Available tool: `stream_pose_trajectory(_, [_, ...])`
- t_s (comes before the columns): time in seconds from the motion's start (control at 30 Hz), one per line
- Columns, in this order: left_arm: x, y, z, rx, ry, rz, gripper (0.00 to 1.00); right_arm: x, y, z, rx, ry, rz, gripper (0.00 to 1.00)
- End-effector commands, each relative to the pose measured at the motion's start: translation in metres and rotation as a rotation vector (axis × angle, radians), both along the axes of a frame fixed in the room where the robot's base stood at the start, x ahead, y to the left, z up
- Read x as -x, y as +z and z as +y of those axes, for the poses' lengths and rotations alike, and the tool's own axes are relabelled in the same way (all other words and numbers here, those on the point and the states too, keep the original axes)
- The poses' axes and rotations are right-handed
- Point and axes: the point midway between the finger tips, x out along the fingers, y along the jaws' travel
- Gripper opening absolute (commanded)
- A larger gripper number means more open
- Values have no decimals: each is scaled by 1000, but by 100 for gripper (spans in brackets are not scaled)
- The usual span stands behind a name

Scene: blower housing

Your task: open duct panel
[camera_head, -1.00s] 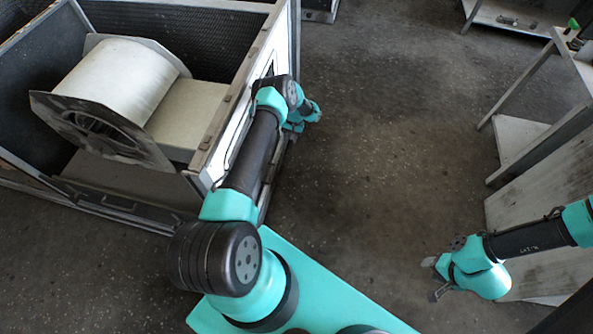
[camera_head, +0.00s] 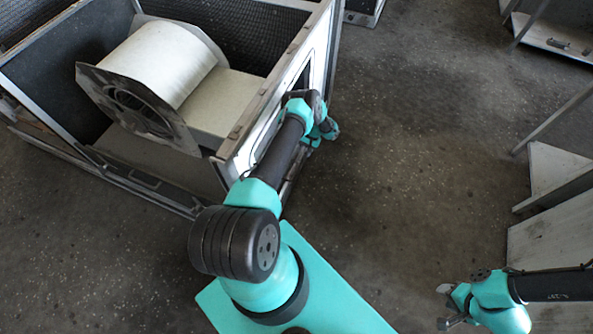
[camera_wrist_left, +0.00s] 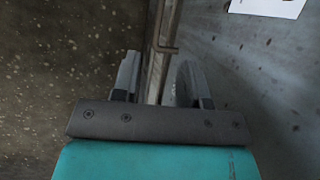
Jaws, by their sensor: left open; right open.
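The blower housing (camera_head: 228,152) stands at the upper left of the head view, with a white drum (camera_head: 165,65) inside its open top. My left gripper (camera_head: 328,132) is at its right side wall, low down, partly hidden by its own wrist. In the left wrist view the open left gripper (camera_wrist_left: 155,82) has a narrow upright metal edge (camera_wrist_left: 160,60) between its fingers. The edge has a small hooked rod on it. A grey, spotted panel face (camera_wrist_left: 225,75) lies to its right. My right gripper (camera_head: 445,305) is open and empty above the floor at lower right.
Pale shelving (camera_head: 552,220) stands at the right, close to my right arm. A white paper label (camera_wrist_left: 268,6) is on the grey panel in the wrist view. Bare concrete floor (camera_head: 410,150) lies between the housing and the shelving.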

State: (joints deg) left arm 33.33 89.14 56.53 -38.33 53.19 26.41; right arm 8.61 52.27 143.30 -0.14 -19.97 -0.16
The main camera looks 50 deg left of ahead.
Motion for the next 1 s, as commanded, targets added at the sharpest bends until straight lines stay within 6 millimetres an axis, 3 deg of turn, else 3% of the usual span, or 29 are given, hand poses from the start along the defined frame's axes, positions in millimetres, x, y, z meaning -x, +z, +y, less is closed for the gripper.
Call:
stream_pose_trajectory(0.6, [44, -93, 0, 1, 0, 0, 40, 0, 0, 0, 0, 0, 0, 43])
stream_pose_trajectory(1.0, [57, -121, 0, 0, 0, -1, 40, 0, 0, 0, 0, 0, 0, 43])
